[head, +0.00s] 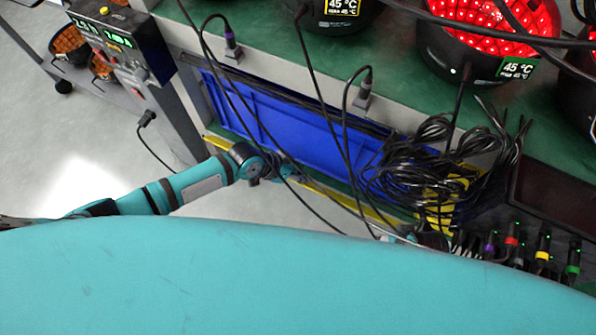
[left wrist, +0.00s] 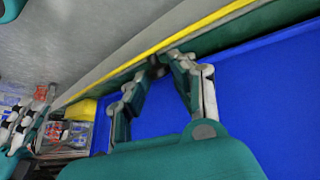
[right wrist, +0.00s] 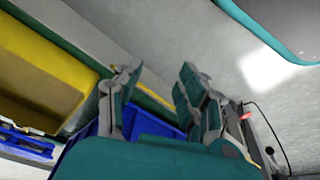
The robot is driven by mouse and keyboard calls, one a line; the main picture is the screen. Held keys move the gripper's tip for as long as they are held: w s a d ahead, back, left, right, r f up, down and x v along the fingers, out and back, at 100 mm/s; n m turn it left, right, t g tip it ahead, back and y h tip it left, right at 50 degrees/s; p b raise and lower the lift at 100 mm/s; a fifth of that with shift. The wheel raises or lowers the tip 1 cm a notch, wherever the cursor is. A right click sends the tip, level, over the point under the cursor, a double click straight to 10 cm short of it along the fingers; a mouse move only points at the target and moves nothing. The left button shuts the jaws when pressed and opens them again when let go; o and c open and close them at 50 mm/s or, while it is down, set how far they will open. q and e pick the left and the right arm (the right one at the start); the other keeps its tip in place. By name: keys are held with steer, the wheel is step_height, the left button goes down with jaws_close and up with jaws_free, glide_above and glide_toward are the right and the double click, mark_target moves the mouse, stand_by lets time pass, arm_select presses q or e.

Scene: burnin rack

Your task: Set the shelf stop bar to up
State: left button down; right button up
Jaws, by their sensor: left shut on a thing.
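A long yellow bar along the shelf's front edge, which looks like the shelf stop bar (head: 332,197), runs in front of the blue bin in the head view. It also crosses the top of the left wrist view (left wrist: 165,42). My left gripper (head: 287,172) reaches it from the left; its fingertips (left wrist: 160,64) close around something small and dark at the bar. The fingers cover most of that grip point. I cannot tell whether the bar is up or down. My right gripper (right wrist: 157,75) is open and empty near the shelf edge, mostly hidden in the head view.
A blue bin (head: 300,125) fills the shelf behind the bar. A tangle of black cables (head: 425,165) lies at its right, with loose cables hanging across the front. A yellow bin (right wrist: 40,75) shows in the right wrist view. Open floor (head: 85,155) is at left.

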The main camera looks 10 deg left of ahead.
arm_select(q)
steer(key=shift+w+a+g, duration=0.1)
steer(key=shift+w+g, duration=0.2)
steer(key=shift+g, duration=0.1)
arm_select(e)
steer(key=shift+f, duration=1)
arm_select(q)
steer(key=c, duration=1.1)
jaws_free()
steer(key=v, duration=1.2)
steer(key=shift+s+r, duration=0.1)
